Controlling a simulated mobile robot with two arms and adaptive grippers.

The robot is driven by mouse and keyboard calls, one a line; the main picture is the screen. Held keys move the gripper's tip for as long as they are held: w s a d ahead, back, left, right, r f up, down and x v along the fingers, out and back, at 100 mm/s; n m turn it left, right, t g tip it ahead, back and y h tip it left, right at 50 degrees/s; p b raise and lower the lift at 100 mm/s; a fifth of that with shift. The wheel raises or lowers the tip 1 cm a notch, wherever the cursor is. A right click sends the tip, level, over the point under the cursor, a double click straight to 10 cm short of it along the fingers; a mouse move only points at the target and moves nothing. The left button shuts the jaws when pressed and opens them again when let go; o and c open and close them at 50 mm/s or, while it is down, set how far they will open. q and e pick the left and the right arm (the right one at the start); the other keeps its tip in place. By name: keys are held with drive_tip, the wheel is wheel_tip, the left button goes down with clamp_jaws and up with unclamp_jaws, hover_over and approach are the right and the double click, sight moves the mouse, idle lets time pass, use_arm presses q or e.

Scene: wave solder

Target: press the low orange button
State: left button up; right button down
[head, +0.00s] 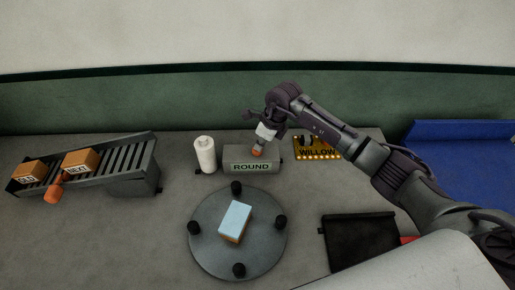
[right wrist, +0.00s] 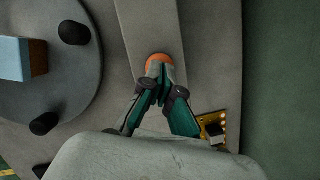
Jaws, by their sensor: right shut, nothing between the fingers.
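An orange button (head: 257,152) sits on top of a grey box (head: 236,153) labelled ROUND. My right gripper (head: 263,139) is shut and empty, pointing down right over the button. In the right wrist view, its closed fingertips (right wrist: 158,88) cover part of the orange button (right wrist: 157,61), of which a rounded edge shows beyond them. I cannot tell whether the tips touch it. My left gripper is not in view.
A round turntable (head: 205,247) with black knobs and a blue-topped block (head: 235,221) stands in front. A white bottle (head: 205,154) is left of the box, a WILLOW board (head: 317,153) right. A ramp (head: 130,165) carries boxes; an orange knob (head: 53,193) is beside it.

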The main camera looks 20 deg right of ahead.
drive_tip(key=shift+f, duration=0.25)
drive_tip(key=shift+r+p, duration=1.8)
drive_tip(key=shift+r, duration=1.25)
drive_tip(key=shift+r, duration=0.1)
drive_tip(key=v, duration=1.1)
drive_tip(key=shift+d+r, duration=0.15)
drive_tip(key=shift+r, duration=0.25)
drive_tip(key=shift+s, duration=0.1)
